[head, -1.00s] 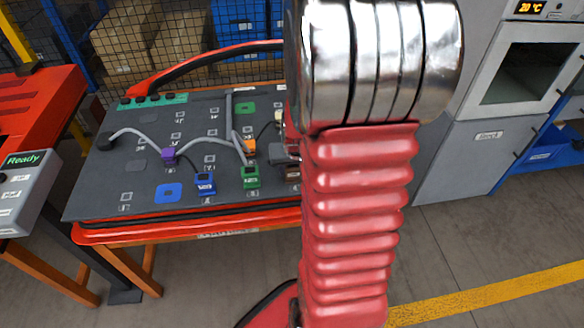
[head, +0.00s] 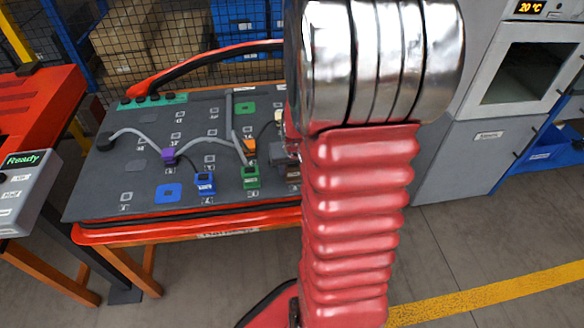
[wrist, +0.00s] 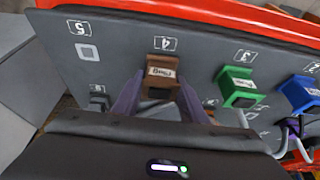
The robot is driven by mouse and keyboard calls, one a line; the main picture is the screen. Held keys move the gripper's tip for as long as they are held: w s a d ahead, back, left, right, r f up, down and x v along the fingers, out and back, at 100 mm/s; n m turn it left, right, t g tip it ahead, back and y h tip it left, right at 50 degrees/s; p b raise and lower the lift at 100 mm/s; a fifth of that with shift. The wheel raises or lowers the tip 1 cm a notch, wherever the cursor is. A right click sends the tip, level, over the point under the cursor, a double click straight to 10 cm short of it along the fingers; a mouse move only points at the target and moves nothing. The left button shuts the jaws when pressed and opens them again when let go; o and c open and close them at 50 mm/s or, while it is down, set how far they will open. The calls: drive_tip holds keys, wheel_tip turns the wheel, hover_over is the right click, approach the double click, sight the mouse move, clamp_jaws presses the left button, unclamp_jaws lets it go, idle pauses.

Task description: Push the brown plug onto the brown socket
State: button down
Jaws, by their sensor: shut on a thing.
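The brown plug (wrist: 161,73), a block with a white label, is held between the two fingers of my gripper (wrist: 160,90) in the wrist view. It is at the place marked 4 on the dark grey board (wrist: 125,62). In the head view only a small part of the brown plug (head: 292,172) shows at the edge of my red arm, and my gripper (head: 284,152) is mostly hidden. I cannot make out the brown socket apart from the plug, nor tell whether the plug touches the board.
A green plug (wrist: 237,87) and a blue plug (wrist: 299,93) stand beside the brown one. Grey cables, a purple part (head: 169,154) and an orange part (head: 249,146) lie on the board. A red rail (head: 190,229) runs along its front edge.

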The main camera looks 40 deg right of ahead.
drive_tip(key=shift+r, duration=0.3)
drive_tip(key=c, duration=1.6)
unclamp_jaws()
clamp_jaws()
drive_tip(key=shift+r, duration=3.55)
drive_tip(key=shift+w+d, duration=0.45)
drive_tip(key=shift+d, duration=0.35)
drive_tip(key=shift+w+d, duration=0.4)
drive_tip(key=shift+d, duration=0.45)
drive_tip(key=shift+w+d, duration=0.45)
drive_tip(key=shift+d, duration=0.35)
